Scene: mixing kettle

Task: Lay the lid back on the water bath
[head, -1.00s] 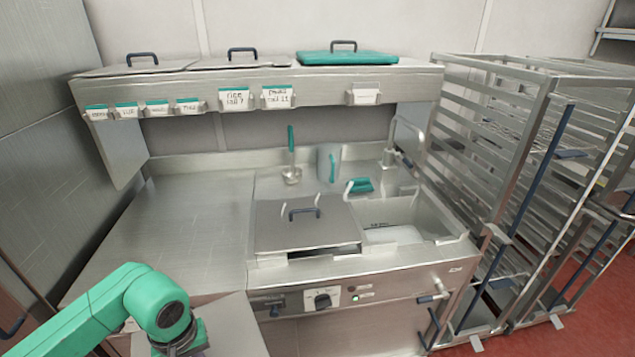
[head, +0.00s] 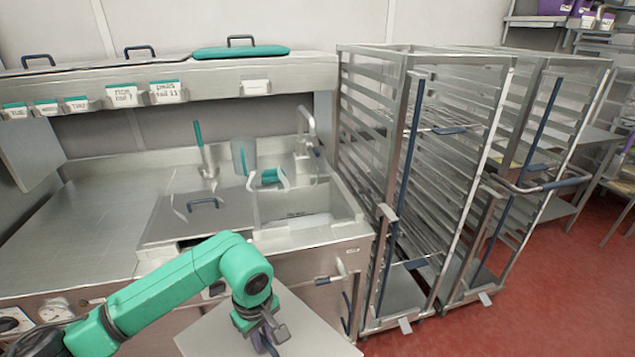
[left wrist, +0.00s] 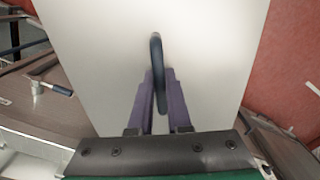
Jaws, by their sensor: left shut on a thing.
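My left gripper (head: 266,342) is shut on the dark blue handle (left wrist: 157,75) of a flat, pale grey lid. The lid (head: 310,325) hangs in front of the counter, low in the head view, and fills the middle of the left wrist view (left wrist: 90,35). In the counter, a metal cover (head: 178,222) with a dark handle lies over one well, with a dark gap at its front edge. To its right is an open basin (head: 300,222). I cannot tell for sure which is the water bath. My right gripper is not in view.
A ladle with a green handle (head: 199,145), a grey jug (head: 243,157) and a green-handled tool (head: 270,176) stand behind the wells. A tap (head: 308,135) is at the back right. Tall rack trolleys (head: 400,190) stand right of the counter. The left counter top (head: 85,225) is clear.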

